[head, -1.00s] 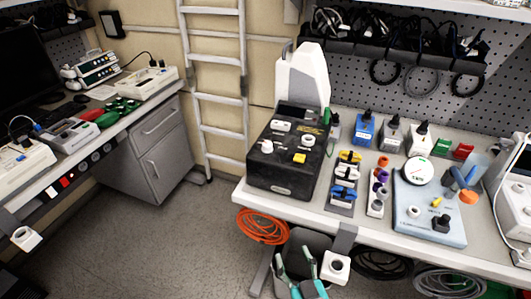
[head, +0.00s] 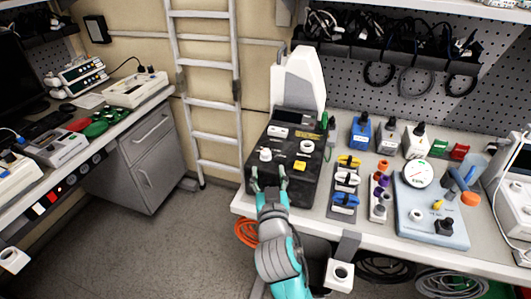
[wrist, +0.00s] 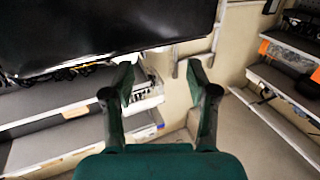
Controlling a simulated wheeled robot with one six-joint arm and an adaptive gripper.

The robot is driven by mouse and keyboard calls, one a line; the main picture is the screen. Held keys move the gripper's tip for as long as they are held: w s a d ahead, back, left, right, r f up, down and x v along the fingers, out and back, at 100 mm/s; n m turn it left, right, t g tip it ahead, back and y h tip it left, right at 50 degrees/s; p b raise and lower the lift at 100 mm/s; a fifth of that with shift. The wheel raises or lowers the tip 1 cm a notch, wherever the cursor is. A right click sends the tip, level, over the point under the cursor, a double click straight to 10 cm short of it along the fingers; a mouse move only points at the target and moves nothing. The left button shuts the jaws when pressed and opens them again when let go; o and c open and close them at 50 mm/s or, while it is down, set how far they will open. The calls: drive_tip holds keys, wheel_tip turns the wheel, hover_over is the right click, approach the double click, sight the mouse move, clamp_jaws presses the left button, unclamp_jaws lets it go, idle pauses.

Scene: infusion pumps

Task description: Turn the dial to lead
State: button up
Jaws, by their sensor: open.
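A black box-shaped device (head: 262,183) stands at the left end of the right-hand bench. Its sloped top carries a white knob (head: 265,155) at left, another white knob (head: 307,147) at right and a yellow square part (head: 300,165). Lettering is too small to read, so I cannot tell which position is lead. My gripper (head: 269,176) is in front of the device's front face, below the left knob, with its fingers apart and nothing between them. In the wrist view, my open gripper (wrist: 159,82) is below a large dark surface (wrist: 100,28); no knob shows there.
Blue and yellow clips (head: 344,200) and a pale blue board with a gauge (head: 430,222) stand right of the device. A white-backed unit (head: 298,82) rises behind it. A ladder (head: 205,103) leans on the wall at left. The floor (head: 165,250) at left is clear.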

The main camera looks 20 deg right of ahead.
sight(266, 157)
drive_tip(key=x, duration=0.8)
drive_tip(key=shift+w, duration=0.25)
clamp_jaws()
